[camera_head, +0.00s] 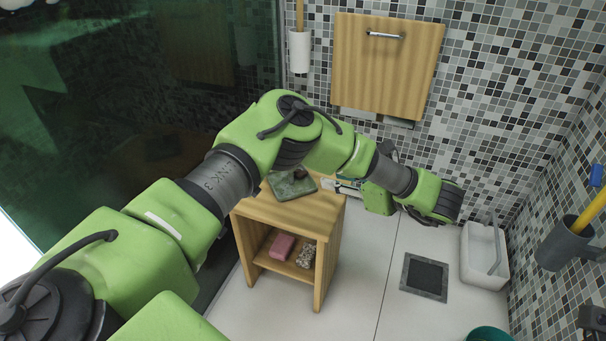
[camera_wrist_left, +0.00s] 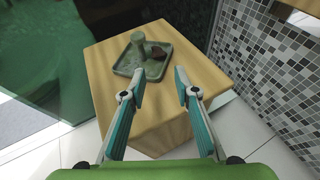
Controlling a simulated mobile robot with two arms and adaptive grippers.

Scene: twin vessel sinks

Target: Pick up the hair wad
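A small dark brown lump (camera_wrist_left: 158,52), which looks like the hair wad, lies on a green square tray (camera_wrist_left: 126,68) in the left wrist view. It is to the right of a pale green upright piece on the same tray. The tray (camera_head: 281,191) also shows in the head view on top of a wooden stand, partly behind my arm. My left gripper (camera_wrist_left: 160,83) is open and empty, with its fingers pointing at the tray and the lump beyond the fingertips. My right gripper is out of view.
The wooden stand (camera_head: 325,245) has a lower shelf with a pink block (camera_head: 282,247) and a speckled item (camera_head: 306,254). A dark floor drain (camera_head: 425,277) and a white basin (camera_head: 484,255) are to the right. A glass panel stands at left.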

